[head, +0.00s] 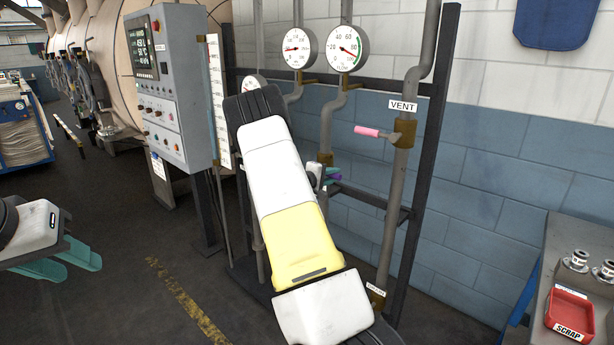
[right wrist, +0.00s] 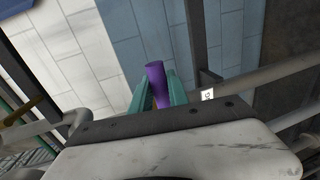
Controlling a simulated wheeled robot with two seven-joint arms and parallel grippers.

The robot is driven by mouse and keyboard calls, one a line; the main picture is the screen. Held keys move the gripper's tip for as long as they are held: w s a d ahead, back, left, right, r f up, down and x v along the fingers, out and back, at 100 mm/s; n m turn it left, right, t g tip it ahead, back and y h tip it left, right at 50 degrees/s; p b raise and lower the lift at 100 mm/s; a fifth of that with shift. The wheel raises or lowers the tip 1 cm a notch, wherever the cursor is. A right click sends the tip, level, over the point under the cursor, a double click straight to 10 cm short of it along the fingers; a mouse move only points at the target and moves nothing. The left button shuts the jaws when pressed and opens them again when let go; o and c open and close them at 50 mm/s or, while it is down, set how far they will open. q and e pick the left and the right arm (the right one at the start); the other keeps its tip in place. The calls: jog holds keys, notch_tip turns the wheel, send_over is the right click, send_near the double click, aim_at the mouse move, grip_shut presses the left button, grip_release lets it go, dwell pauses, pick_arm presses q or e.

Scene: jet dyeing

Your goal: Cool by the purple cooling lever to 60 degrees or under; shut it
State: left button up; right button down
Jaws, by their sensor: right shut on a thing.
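The purple cooling lever (right wrist: 156,82) stands between the teal fingers of my right gripper (right wrist: 157,92) in the right wrist view, and the fingers are shut on it.
A pink lever (head: 370,131) sticks out left from the VENT pipe (head: 404,140). Two large round gauges (head: 297,48) (head: 345,48) stand above. A bench with a red SCRAP tray (head: 571,318) is at the lower right.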

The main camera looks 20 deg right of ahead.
jog(key=c, duration=1.3)
grip_release()
jog(key=shift+f, duration=0.15)
jog(key=v, duration=0.8)
jog(key=shift+w, duration=0.1)
jog(key=s+a+r+m+g+y, duration=0.2)
jog(key=s+r+y, duration=0.1)
jog(key=s, duration=0.5)
jog(key=s+a+r+m+g+y, duration=0.2)
jog(key=s+a+m+y, duration=0.1)
jog(key=s, duration=0.5)
jog(key=s+a+r+t+y, duration=0.1)
jog(key=s+a+r+y, duration=0.2)
jog(key=s+a, duration=0.3)
jog(key=s+a+r+t+y, duration=0.1)
jog(key=s+a+r+y, duration=0.2)
jog(key=s+a, duration=0.3)
jog(key=s+a+r+n+t+y, duration=0.1)
jog(key=s+a+r+t+y, duration=0.1)
jog(key=s+a, duration=0.5)
jog(key=shift+s+a+r+y, duration=0.1)
jog(key=shift+a+r+y, duration=0.1)
jog(key=shift+a+y, duration=0.45)
jog(key=shift+a+r+y, duration=0.15)
jog(key=shift+a+y, duration=0.15)
jog(key=shift+a, duration=0.65)
jog(key=shift+a+r+y, duration=0.2)
jog(key=shift+a+y, duration=0.25)
jog(key=shift+a, duration=0.35)
